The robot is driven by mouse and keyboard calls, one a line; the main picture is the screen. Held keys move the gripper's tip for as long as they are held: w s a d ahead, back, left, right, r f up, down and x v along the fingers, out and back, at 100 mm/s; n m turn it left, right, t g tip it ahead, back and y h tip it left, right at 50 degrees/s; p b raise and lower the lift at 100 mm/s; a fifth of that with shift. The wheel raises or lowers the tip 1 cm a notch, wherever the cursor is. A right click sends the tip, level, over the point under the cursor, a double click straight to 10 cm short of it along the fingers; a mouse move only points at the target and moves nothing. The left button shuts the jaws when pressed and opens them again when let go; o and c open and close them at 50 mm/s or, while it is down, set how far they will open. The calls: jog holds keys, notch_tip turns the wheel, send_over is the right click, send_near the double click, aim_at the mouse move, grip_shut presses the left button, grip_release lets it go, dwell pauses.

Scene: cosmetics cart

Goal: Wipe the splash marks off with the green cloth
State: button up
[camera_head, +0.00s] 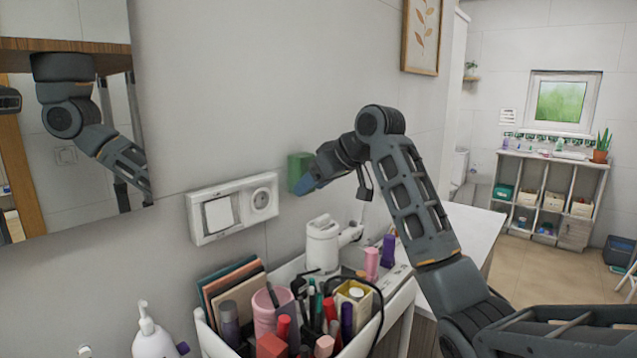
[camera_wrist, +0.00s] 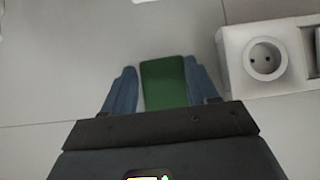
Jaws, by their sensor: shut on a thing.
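The green cloth (camera_head: 298,166) looks like a folded upright block. My gripper (camera_head: 306,183) is shut on it and holds it at the wall, to the right of the socket panel. In the wrist view the green cloth (camera_wrist: 164,82) sits between the two blue fingers and reaches just past their tips. Contact between cloth and wall cannot be told for certain. No splash marks can be clearly made out; small pale patches at the top edge of the wrist view may be marks. The wall behind the cloth and gripper is hidden.
The white switch and socket panel (camera_head: 233,208) sticks out left of the cloth; its socket also shows in the wrist view (camera_wrist: 264,61). Below stand a cart (camera_head: 210,338) crowded with cosmetics and a white appliance (camera_head: 322,244). A mirror (camera_head: 100,190) hangs left. The wall above is clear.

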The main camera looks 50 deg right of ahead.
aim_at(298, 178)
jog(key=shift+w+a+r, duration=0.1)
jog(key=shift+a+r, duration=0.25)
jog(key=shift+a, duration=0.4)
jog(key=shift+s+a+r, duration=0.1)
jog(key=shift+a+r, duration=0.2)
jog(key=shift+a, duration=0.5)
jog(key=shift+w+a+r, duration=0.1)
jog(key=shift+a+r, duration=0.25)
jog(key=shift+a, duration=0.4)
jog(key=d, duration=1)
jog(key=shift+d, duration=0.15)
dwell(0.7)
jog(key=shift+w, duration=0.1)
jog(key=s, duration=0.8)
jog(key=shift+d+f, duration=0.15)
jog(key=shift+f, duration=0.05)
